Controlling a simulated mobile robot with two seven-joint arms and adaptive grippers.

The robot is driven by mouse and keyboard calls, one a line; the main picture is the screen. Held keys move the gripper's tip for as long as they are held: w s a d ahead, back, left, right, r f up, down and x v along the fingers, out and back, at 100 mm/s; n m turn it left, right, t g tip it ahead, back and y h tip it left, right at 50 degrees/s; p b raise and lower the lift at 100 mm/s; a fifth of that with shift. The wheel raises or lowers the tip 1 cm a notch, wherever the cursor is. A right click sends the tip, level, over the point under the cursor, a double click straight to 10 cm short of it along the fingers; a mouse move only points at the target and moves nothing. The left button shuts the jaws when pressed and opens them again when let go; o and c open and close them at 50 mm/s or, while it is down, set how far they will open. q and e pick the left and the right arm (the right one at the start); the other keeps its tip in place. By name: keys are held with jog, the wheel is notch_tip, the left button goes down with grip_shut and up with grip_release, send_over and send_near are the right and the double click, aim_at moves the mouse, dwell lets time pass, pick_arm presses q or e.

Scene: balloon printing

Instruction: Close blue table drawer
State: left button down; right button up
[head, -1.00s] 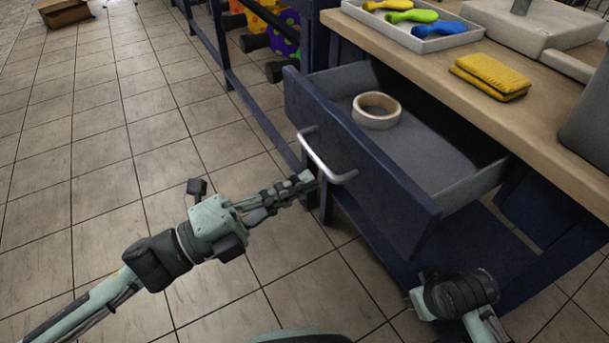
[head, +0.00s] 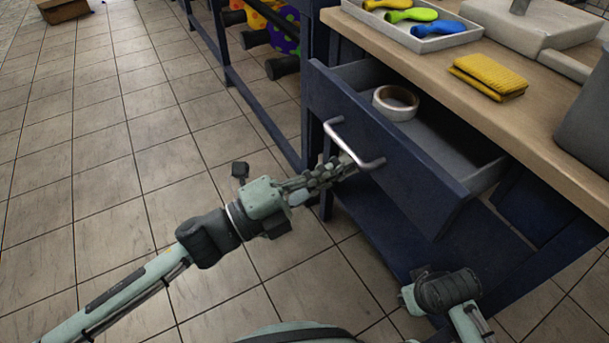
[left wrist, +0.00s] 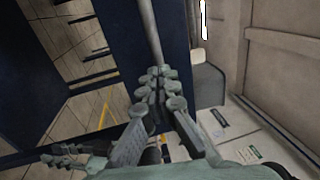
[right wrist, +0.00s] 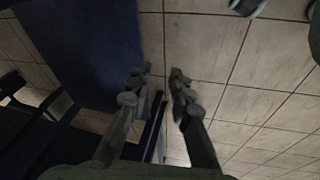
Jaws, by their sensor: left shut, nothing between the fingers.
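The blue table drawer (head: 395,150) is partly open, sticking out from under the wooden tabletop. Its front carries a silver bar handle (head: 350,146). A roll of tape (head: 396,103) lies inside the drawer. My left gripper (head: 345,162) is shut and empty, with its tips at the drawer front by the handle; contact is hard to tell. In the left wrist view the shut fingers (left wrist: 157,90) point at the drawer front near the bar. My right gripper shows open and empty in the right wrist view (right wrist: 161,85), low beside a blue panel.
The wooden tabletop (head: 545,115) holds a tray (head: 425,38) of coloured balloons, a yellow cloth (head: 488,76) and a grey bin (head: 585,120). A blue rack (head: 235,75) stands behind.

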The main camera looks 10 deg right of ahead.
pick_arm(q)
jog(key=x, duration=0.4)
jog(key=f+x, duration=0.1)
jog(key=x, duration=0.3)
jog(key=f+x, duration=0.1)
jog(key=x, duration=0.3)
jog(key=shift+w+d+f, duration=0.1)
jog(key=shift+w+d, duration=0.1)
jog(key=shift+d, duration=0.15)
jog(key=shift+x, duration=0.75)
pick_arm(e)
jog(key=shift+r, duration=0.35)
jog(key=shift+s, duration=0.1)
jog(key=shift+f, duration=0.1)
